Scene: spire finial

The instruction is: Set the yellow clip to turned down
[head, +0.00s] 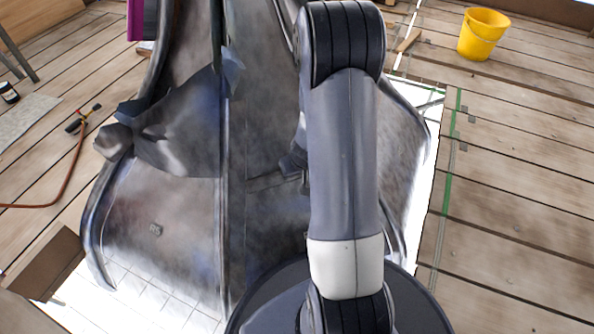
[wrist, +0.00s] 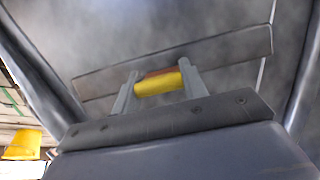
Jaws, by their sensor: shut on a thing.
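The yellow clip (wrist: 158,86) shows in the wrist view, between the two fingers of my gripper (wrist: 158,85). My gripper is shut on it, one finger at each end of the clip. An orange-brown edge runs along the clip's upper side. Behind the clip, a flat grey metal strip (wrist: 230,47) lies slanted across the grey panel of the spire finial. The clip appears to be against this strip. In the head view, the large grey finial (head: 170,215) fills the middle, and my arm hides the gripper and clip.
A yellow bucket (head: 484,34) stands on the wooden planks at the upper right. A torch with a reddish hose (head: 72,165) lies at the left. A brown block (head: 46,262) is at the lower left. The plank floor at the right is mostly clear.

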